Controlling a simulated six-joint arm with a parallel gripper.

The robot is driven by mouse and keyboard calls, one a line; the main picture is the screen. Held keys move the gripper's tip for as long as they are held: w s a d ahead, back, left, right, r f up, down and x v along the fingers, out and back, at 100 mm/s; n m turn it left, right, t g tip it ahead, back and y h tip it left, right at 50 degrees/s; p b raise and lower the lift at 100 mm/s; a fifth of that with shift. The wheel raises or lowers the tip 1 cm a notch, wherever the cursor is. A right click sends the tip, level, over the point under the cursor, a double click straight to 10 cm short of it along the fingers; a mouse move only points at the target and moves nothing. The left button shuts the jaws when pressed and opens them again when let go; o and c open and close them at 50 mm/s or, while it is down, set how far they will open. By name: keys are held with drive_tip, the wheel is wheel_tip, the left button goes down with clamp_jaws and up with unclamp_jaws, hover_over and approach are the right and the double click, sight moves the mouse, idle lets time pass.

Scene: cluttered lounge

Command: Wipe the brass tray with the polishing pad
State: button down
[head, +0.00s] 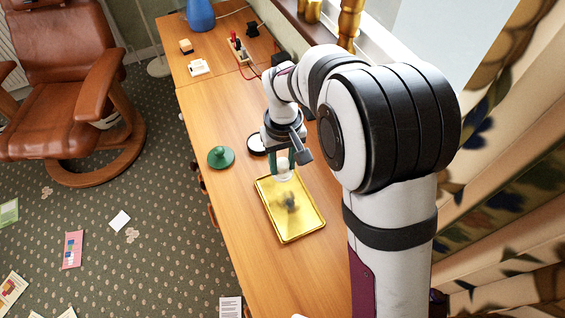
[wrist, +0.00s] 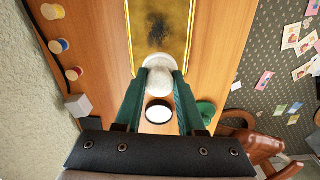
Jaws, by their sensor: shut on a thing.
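The brass tray (head: 304,224) lies on the wooden table, a shiny yellow rectangle with a raised rim. It also fills the top middle of the wrist view (wrist: 139,30). A dark smudge (head: 290,202) marks its middle. My gripper (head: 283,164) has green fingers and is shut on the white, rounded polishing pad (head: 284,174). In the wrist view the pad (wrist: 160,77) sits between the fingertips and overlaps the tray's near end. I cannot tell whether the pad touches the tray.
A green knobbed object (head: 221,156) and a black round dish with a white inside (head: 257,145) stand close to the tray. A power strip (head: 238,50), a blue vase (head: 200,14) and small items are at the far end. Bare tabletop lies left of the tray.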

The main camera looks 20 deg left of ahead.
drive_tip(key=shift+f, duration=0.1)
idle(0.4)
drive_tip(key=shift+f, duration=3.6)
drive_tip(key=shift+s+d+f, duration=0.3)
drive_tip(key=shift+s+d, duration=2.25)
drive_tip(key=shift+d, duration=0.05)
drive_tip(key=shift+w+a, duration=2.45)
drive_tip(key=shift+a, duration=0.05)
drive_tip(key=shift+w+a, duration=0.1)
drive_tip(key=shift+r, duration=4.05)
